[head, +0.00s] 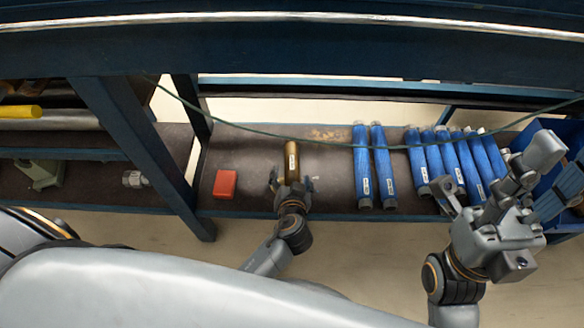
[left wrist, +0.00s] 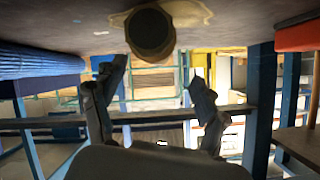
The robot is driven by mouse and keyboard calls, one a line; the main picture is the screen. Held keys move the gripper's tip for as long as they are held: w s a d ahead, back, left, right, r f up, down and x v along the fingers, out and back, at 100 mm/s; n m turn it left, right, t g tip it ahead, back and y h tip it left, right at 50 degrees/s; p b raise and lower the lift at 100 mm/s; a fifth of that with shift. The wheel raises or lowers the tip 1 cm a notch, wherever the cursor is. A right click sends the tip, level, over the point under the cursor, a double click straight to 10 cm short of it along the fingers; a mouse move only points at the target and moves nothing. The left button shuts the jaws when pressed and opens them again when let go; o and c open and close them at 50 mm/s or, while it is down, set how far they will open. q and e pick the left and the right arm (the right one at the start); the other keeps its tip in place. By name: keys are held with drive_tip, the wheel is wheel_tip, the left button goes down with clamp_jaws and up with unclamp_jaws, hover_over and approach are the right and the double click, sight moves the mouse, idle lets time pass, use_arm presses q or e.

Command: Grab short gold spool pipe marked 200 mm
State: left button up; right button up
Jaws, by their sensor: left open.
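The short gold spool pipe (head: 291,158) lies on the dark shelf, its long side pointing away from me, with a small white label on it. Its text is too small to read. In the left wrist view its dark round end (left wrist: 150,33) faces the camera at the top. My left gripper (head: 291,182) is at the pipe's near end, fingers spread to either side. In the left wrist view the open fingers (left wrist: 157,78) have nothing between them, and the pipe end shows beyond them. My right gripper (head: 497,175) has its fingers spread wide, in front of the blue pipes.
A red box (head: 225,183) lies left of the gold pipe. Several blue pipes (head: 383,165) lie to the right. A blue bin (head: 560,185) is at the far right. A slanted blue post (head: 130,130) stands at left. A thin cable hangs across the shelf.

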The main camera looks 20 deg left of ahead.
sight(293, 169)
use_arm(q)
drive_tip(key=x, duration=0.1)
drive_tip(key=b+x, duration=0.1)
drive_tip(key=x, duration=0.1)
drive_tip(key=b+x, duration=0.1)
drive_tip(key=x, duration=0.1)
drive_tip(key=shift+w+d+f, duration=0.1)
drive_tip(key=shift+d, duration=0.25)
drive_tip(key=shift+w+a+f, duration=0.1)
drive_tip(key=shift+w, duration=0.15)
drive_tip(key=shift+c, duration=0.2)
clamp_jaws()
